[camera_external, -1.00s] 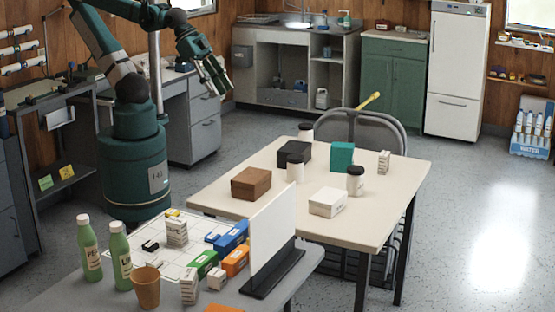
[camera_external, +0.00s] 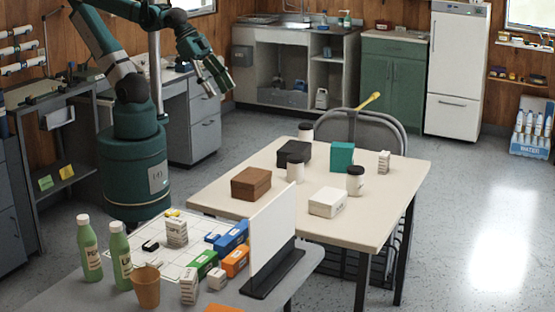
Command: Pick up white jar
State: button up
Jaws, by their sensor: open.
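Three white jars stand upright on the cream table. One jar (camera_external: 306,134) is at the far edge, partly behind the black box. One jar (camera_external: 296,171) stands in front of the black box; its dark lid is hard to separate from the box. One jar (camera_external: 355,184) with a black lid stands at the right, behind the white box. The task line does not say which jar is meant. My gripper (camera_external: 217,80) is open and empty, raised in the air at the left of the table, well apart from all the jars.
The table also holds a black box (camera_external: 293,151), a brown box (camera_external: 251,184), a teal box (camera_external: 341,155), a white box (camera_external: 328,202) and a small carton (camera_external: 384,162). A white upright panel (camera_external: 272,233) stands near its front. A chair (camera_external: 362,130) is behind.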

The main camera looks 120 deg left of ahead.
jog(key=n+g+b, duration=0.1)
jog(key=n+g, duration=0.4)
jog(key=n, duration=0.8)
send_over(296, 157)
jog(key=s+d, duration=0.3)
jog(key=d, duration=0.3)
notch_tip(296, 157, down, 16)
jog(key=r, duration=0.1)
jog(key=w+a+f+n, duration=0.1)
jog(key=a+f, duration=0.1)
jog(key=f, duration=0.1)
jog(key=a+f+n+g, duration=0.1)
jog(key=f, duration=0.3)
jog(key=w+a+f+n+g, duration=0.1)
jog(key=a+f+n, duration=0.1)
jog(key=f, duration=0.1)
jog(key=shift+w+a+f, duration=0.2)
jog(key=shift+w+a, duration=0.1)
jog(key=shift+w, duration=0.05)
jog(key=shift+a+f+n, duration=0.3)
jog(key=shift+f, duration=0.4)
jog(key=shift+f+b, duration=0.4)
jog(key=shift+f, duration=0.85)
